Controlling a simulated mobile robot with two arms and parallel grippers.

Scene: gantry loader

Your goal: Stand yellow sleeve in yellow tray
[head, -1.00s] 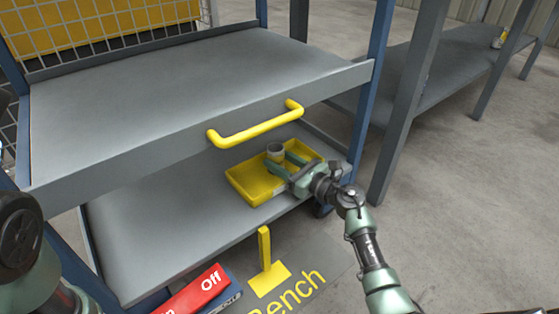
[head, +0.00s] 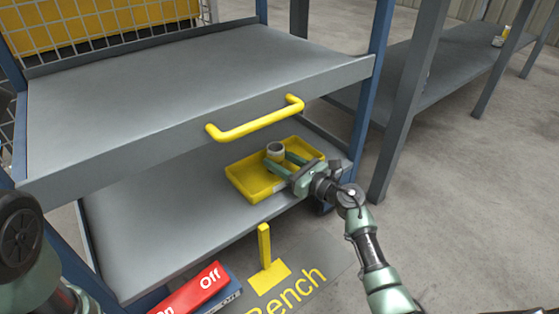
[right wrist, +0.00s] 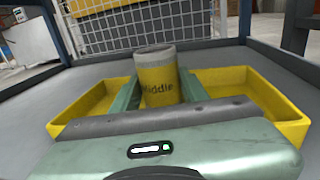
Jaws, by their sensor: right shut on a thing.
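The yellow tray (head: 245,187) lies on the lower shelf of the cart, below the yellow handle. It also shows in the right wrist view (right wrist: 285,115). My right gripper (head: 279,159) is over the tray, its fingers shut on the sleeve (head: 275,148). In the right wrist view the sleeve (right wrist: 157,80) is yellow with a grey top rim and the word "Middle", and it stands upright between the fingers. Its lower end is hidden by the gripper, so I cannot tell whether it touches the tray floor. My left gripper is not in view; part of my left arm shows at the left edge.
The upper shelf (head: 190,80) and its yellow handle (head: 255,125) overhang the tray. A blue post (head: 368,105) stands close right of my gripper. The lower shelf (head: 165,220) is clear left of the tray. A red "Off" box (head: 200,288) and a yellow post (head: 264,245) are in front.

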